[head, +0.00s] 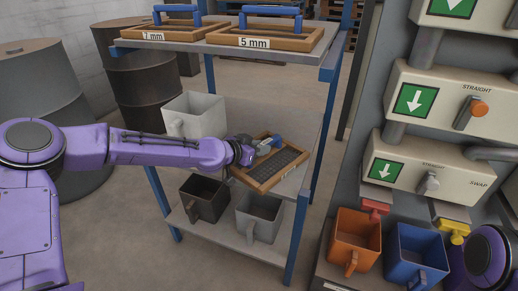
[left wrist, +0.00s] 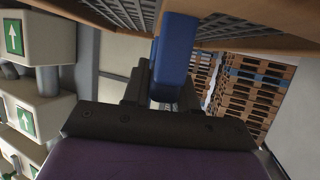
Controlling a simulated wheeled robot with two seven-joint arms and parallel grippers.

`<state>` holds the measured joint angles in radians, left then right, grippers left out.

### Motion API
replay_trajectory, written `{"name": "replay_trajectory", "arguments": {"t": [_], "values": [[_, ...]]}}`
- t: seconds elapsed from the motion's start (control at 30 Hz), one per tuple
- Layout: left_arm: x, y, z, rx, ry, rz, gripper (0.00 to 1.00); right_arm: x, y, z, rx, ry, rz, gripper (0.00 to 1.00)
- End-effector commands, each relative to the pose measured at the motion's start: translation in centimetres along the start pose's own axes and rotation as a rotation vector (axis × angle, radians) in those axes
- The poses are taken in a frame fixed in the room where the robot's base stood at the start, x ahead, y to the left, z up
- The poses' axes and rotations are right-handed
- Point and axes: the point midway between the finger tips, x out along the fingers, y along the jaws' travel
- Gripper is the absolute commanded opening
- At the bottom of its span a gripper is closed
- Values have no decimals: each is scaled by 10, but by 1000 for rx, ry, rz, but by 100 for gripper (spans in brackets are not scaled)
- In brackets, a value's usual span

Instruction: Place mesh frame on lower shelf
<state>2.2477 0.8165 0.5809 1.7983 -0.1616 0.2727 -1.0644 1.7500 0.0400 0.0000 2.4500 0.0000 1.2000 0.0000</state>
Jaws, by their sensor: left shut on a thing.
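The mesh frame (head: 272,163), wooden with a dark mesh and a blue handle (head: 268,145), is in my left gripper (head: 256,148). The gripper is shut on the handle, which also shows between the jaws in the left wrist view (left wrist: 175,50). The frame is tilted in the head view, over the right part of the rack's middle shelf (head: 225,122). I cannot tell whether it touches that shelf. The lowest shelf (head: 215,232) is below it. My right gripper is out of view; only a purple part of that arm shows at lower right.
Frames marked 7 mm (head: 172,31) and 5 mm (head: 265,36) lie on the top shelf. A white bin (head: 195,115) stands on the middle shelf, a dark bin (head: 203,197) and grey bin (head: 259,215) on the lowest. A blue post (head: 298,235) stands at the rack's front right.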

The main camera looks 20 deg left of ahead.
Motion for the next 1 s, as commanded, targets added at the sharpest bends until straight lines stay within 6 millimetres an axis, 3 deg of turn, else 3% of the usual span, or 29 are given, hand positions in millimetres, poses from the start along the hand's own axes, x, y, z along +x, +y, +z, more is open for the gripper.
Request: {"name": "replay_trajectory", "arguments": {"t": [0.07, 0.1, 0.17, 0.53, 0.8, 1.0], "values": [[1, 0, 3, 0, 1, 0, 0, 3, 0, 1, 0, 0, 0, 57], [1, 0, 2, 0, 0, 0, 37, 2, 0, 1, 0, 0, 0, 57], [1, 0, 2, 0, 0, 0, 53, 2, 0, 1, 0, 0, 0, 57], [-6, 0, -3, 0, 1, 0, 53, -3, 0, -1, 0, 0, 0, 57], [-75, 0, -9, -1, 5, -1, 53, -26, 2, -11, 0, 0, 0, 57], [-111, 0, -5, 1, 2, -1, 53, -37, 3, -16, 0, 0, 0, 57]]}}
